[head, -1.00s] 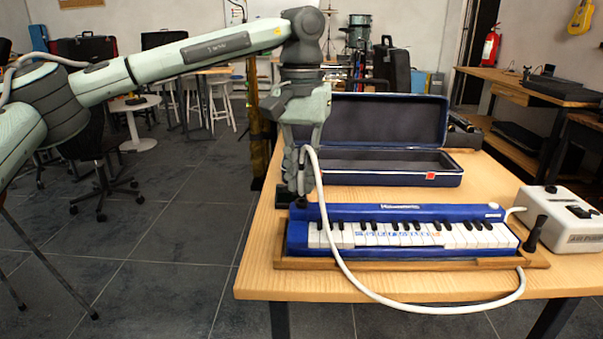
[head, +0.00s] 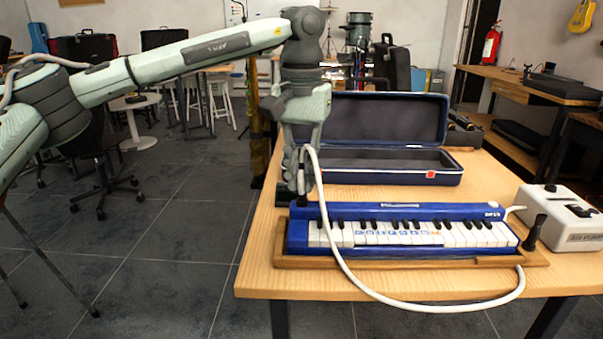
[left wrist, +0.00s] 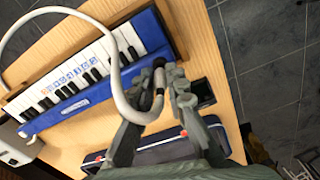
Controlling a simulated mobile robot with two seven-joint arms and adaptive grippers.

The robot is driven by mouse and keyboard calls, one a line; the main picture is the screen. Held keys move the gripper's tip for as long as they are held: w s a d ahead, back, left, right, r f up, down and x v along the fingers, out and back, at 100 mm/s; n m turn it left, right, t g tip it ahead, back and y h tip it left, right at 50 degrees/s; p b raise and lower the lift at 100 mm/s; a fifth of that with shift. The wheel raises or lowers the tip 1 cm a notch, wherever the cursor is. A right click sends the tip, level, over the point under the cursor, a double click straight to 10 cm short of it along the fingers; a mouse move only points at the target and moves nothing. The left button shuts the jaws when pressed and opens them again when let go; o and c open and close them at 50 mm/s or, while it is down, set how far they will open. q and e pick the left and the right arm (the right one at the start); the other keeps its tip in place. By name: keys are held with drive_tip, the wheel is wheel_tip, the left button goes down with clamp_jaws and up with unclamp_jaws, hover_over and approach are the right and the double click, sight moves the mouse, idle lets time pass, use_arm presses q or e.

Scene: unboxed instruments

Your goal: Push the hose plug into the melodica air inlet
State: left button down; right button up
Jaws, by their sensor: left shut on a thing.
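The blue melodica (head: 400,212) with white and black keys lies on the table; it also shows in the left wrist view (left wrist: 92,88). My left gripper (head: 299,188) points down at the melodica's left end, shut on the hose plug. In the left wrist view the plug (left wrist: 159,84) sits between the fingers, its dark tip at the melodica's end. The white hose (head: 350,276) loops from the gripper around the front of the keys to the right. The air inlet is hidden, so I cannot tell whether the plug is in it. My right gripper is out of view.
A wooden holder (head: 400,264) lies under the melodica on the table (head: 262,278). A white box with a dark lever (head: 560,235) stands at the right. An open blue case (head: 350,172) lies behind. Bare tabletop shows at the front.

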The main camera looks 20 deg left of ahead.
use_arm(q)
drive_tip(key=shift+f+b, duration=0.55)
drive_tip(key=shift+f, duration=0.6)
drive_tip(key=c, duration=1.5)
unclamp_jaws()
drive_tip(key=shift+o, duration=0.2)
